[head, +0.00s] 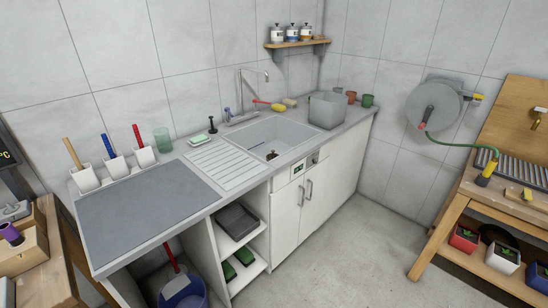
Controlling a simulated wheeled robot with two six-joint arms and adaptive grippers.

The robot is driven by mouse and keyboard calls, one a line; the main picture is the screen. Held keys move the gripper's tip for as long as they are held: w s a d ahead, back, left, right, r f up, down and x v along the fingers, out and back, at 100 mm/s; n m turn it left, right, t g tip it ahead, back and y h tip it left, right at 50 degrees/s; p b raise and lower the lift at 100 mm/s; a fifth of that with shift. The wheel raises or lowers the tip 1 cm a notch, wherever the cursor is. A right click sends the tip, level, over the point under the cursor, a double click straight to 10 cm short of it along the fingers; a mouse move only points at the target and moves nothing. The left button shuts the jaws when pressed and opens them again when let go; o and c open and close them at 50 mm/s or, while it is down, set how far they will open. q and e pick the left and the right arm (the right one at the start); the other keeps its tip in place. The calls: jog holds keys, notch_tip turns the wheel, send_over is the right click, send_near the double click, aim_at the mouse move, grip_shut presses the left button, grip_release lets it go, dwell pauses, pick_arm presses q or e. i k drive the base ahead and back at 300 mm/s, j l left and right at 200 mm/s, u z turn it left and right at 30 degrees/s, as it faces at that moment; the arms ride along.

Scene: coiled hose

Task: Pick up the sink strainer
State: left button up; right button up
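The grey sink (284,130) is set in the counter against the back wall, with a ribbed drainboard (228,165) to its left. A small dark round spot (271,156) with a brownish bit lies low in the basin near its front side. It may be the drain or the sink strainer; it is too small to tell. A small black upright thing (212,125) stands behind the drainboard, and I cannot tell what it is. Neither of my grippers is in view.
A grey bin (328,110) stands right of the sink, with small pots beyond. The faucet (240,116) rises behind the basin. A grey mat (145,207) covers the left counter. A hose reel (433,104) hangs at right. The floor (345,250) in front is clear.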

aim_at(269, 156)
jog(key=u, duration=0.55)
jog(key=i+l+u, duration=0.15)
jog(key=l+u, duration=0.3)
jog(key=i+l+u, duration=0.1)
jog(key=l+u, duration=0.6)
jog(key=u, duration=0.15)
jog(key=l+u, duration=0.45)
